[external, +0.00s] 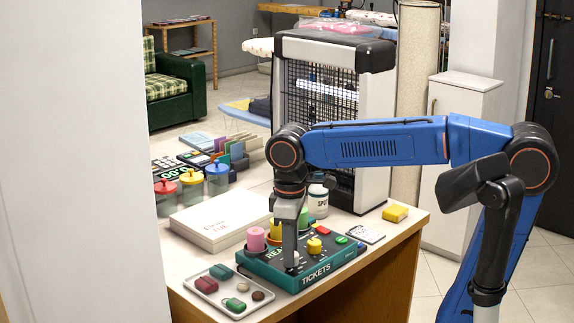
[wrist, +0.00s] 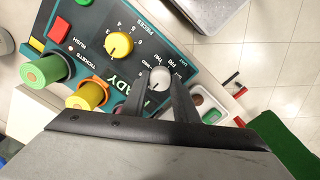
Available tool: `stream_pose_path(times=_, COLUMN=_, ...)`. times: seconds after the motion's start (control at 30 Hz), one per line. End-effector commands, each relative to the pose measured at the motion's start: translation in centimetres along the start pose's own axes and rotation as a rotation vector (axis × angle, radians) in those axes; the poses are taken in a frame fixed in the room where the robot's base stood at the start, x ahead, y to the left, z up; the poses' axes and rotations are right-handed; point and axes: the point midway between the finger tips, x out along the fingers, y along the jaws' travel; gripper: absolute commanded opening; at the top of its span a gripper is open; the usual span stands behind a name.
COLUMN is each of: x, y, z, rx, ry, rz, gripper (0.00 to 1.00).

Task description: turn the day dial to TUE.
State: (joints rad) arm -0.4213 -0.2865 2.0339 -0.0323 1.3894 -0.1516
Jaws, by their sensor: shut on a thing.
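The teal ticket panel (external: 276,272) lies on the counter, with TICKETS on its front. The day dial (wrist: 159,76) is a pale grey round knob with small day letters around it, THU and FRI among them; its pointer cannot be made out. My gripper (external: 291,266) points straight down over the panel's front left part. In the wrist view my gripper (wrist: 159,87) has its two dark fingers on either side of the day dial, shut on it. The fingers hide part of the dial's face and labels, so its setting cannot be read.
A yellow PIECES dial (wrist: 119,45) sits beside the day dial. Pink (external: 256,239), yellow and green (wrist: 45,70) cylinders stand along the panel's back. A tray (external: 224,291) with small coloured pieces lies left of the panel, and a white box (external: 221,218) behind it.

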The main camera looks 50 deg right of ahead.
Motion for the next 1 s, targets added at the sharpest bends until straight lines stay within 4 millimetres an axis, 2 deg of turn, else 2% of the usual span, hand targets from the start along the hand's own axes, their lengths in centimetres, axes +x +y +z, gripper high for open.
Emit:
stream_pose_path(times=0.27, x=-0.04, y=0.05, z=-0.04, rx=0.113, ry=-0.003, rz=0.001, gripper=0.04)
stream_pose_path(times=1.0, x=-0.09, y=0.23, z=-0.09, rx=0.671, ry=-0.019, rz=0.001, gripper=0.04)
